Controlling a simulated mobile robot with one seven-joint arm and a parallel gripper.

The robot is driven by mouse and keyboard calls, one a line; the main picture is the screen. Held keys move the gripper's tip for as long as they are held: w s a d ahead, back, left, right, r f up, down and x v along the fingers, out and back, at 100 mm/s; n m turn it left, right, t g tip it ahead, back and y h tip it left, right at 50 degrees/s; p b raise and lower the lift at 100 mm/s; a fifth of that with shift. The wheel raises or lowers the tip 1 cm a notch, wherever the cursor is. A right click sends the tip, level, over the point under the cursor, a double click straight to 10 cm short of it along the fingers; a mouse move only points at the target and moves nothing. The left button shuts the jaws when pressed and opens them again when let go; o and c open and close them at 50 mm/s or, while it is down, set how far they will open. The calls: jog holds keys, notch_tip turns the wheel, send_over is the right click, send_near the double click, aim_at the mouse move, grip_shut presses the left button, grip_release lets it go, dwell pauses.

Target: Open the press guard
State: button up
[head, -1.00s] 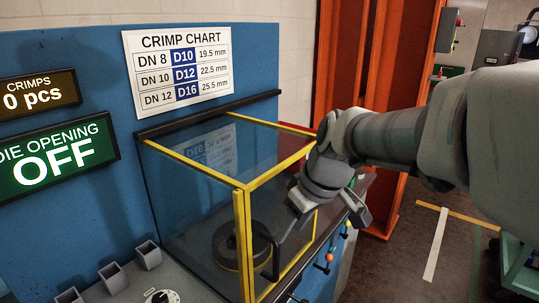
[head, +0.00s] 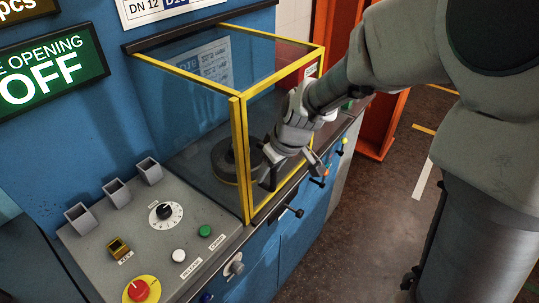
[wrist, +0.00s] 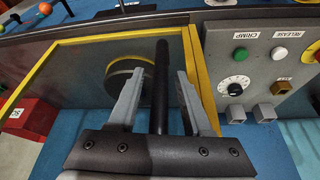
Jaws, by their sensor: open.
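The press guard is a clear box with yellow edges (head: 235,135), standing closed against the blue press panel. Its dark bar handle on the front face shows in the wrist view (wrist: 162,85); in the head view my gripper partly hides it. My gripper (head: 291,166) is at the guard's front face, by the handle. In the wrist view my gripper (wrist: 161,78) is open, with one finger on each side of the handle and gaps visible on both sides. The round black die head (head: 226,160) sits inside the guard.
A grey control panel (head: 150,225) with a red stop button (head: 139,289), dial and green button lies left of the guard. Hooks with coloured balls (head: 325,172) stick out along the front edge. An orange frame (head: 385,125) stands behind; the floor at right is open.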

grip_shut()
dwell(1.4)
